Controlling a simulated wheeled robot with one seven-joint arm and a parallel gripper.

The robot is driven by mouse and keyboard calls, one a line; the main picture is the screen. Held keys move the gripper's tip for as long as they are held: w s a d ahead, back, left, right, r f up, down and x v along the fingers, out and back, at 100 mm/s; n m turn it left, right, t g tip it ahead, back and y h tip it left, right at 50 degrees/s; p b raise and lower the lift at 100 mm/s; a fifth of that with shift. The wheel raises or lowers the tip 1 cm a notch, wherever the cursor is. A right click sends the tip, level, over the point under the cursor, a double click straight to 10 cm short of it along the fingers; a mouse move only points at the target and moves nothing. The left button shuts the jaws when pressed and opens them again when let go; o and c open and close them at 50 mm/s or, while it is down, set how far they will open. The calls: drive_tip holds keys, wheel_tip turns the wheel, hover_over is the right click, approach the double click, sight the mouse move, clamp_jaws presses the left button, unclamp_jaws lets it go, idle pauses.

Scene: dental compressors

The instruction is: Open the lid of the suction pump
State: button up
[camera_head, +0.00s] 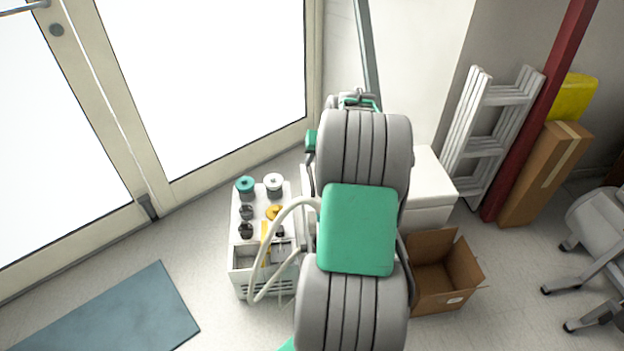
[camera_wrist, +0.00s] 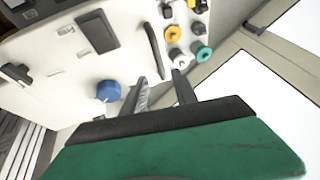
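A white unit with a flat panel fills the upper left of the wrist view; I take it as the suction pump (camera_wrist: 60,62). The panel carries a dark curved handle (camera_wrist: 153,48), a blue knob (camera_wrist: 108,90) and a black rectangular part (camera_wrist: 97,31). My gripper (camera_wrist: 160,82) is open, its two dark fingers apart. The handle's near end appears between the fingertips in the picture; I cannot tell whether they touch it. In the head view my arm hides the gripper and most of this unit; a white box (camera_head: 428,181), perhaps part of it, shows to the right.
A white cart (camera_head: 243,286) with teal, white, yellow and dark-topped jars and a pale hose stands left of my arm. An open cardboard box (camera_head: 445,284) and a ladder (camera_head: 484,125) are to the right. A glass door (camera_head: 200,90) is behind. Floor at lower left is clear around a blue mat (camera_head: 110,318).

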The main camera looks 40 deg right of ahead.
sight(311, 172)
drive_tip(key=b+x, duration=0.1)
drive_tip(key=x, duration=0.5)
drive_tip(key=shift+c, duration=0.4)
clamp_jaws()
idle(0.9)
